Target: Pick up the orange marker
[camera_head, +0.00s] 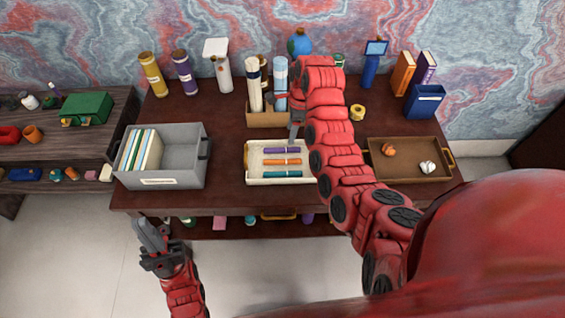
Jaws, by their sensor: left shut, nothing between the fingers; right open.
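The orange marker (282,162) lies across a shallow cream tray (250,172) in the middle of the desk. A purple marker (282,150) lies just behind it and a teal marker (280,174) just in front. My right arm reaches over the desk, and my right gripper (294,132) is above the back part of the tray, behind the orange marker and apart from it. It is open, its fingers small and partly hidden by the arm. The tray's right end is hidden by the arm. My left gripper (151,236) is shut and empty, low in front of the desk's left side.
A grey bin (187,158) with folders stands left of the tray. A brown tray (413,178) with two small crumpled-looking balls is on the right. A cardboard box (264,119) with rolled tubes stands behind the cream tray. Bottles, books and a blue bin (424,104) line the back.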

